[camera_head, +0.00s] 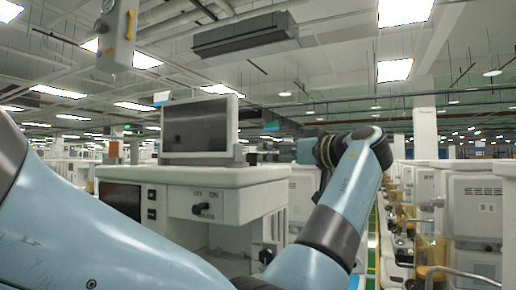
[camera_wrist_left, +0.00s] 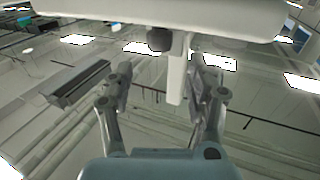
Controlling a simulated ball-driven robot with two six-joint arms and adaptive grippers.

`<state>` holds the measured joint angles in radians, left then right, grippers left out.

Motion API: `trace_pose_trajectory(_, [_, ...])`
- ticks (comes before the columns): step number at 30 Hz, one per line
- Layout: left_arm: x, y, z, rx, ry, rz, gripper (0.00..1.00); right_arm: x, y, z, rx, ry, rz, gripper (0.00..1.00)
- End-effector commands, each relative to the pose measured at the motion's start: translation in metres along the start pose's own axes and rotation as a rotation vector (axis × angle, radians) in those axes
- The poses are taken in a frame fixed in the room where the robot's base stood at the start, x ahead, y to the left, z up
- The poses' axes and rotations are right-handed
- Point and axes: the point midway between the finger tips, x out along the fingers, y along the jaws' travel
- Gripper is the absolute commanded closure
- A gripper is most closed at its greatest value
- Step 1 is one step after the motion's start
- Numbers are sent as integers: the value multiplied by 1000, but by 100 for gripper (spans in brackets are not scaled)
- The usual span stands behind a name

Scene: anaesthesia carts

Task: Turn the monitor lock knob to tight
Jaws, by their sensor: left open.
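The monitor (camera_head: 200,125) with a dark screen and pale frame stands on top of a white cart (camera_head: 240,178). In the left wrist view a dark, knob-like part (camera_wrist_left: 160,39) sits under a wide white body (camera_wrist_left: 225,14), beside a white bar (camera_wrist_left: 177,75). I cannot read its tight or loose position. My left gripper (camera_wrist_left: 165,80) is open, its two fingers apart on either side of the bar, with the dark part between and beyond them. My right gripper is not in view.
The cart front has an OFF/ON knob (camera_head: 203,208) and a dark panel (camera_head: 120,199). A grey box (camera_head: 118,35) hangs at the upper left. More white machines (camera_head: 480,205) line the right side, beside an aisle with a green floor line.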

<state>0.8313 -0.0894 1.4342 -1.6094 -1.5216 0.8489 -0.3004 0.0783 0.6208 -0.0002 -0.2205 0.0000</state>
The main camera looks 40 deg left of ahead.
Motion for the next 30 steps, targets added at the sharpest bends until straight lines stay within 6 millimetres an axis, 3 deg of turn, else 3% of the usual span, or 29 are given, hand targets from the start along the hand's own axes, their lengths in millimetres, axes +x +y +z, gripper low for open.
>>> trace_pose_trajectory(3, [26,-1,-5,2,3,-3,44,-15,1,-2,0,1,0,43])
trace_pose_trajectory(9, [57,0,-3,2,1,0,44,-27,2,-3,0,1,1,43])
trace_pose_trajectory(14, [67,0,-1,0,0,1,44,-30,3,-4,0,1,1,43])
trace_pose_trajectory(22, [68,0,0,0,-1,2,44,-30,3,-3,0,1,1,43])
trace_pose_trajectory(30, [68,0,0,0,-1,2,79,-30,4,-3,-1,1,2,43])
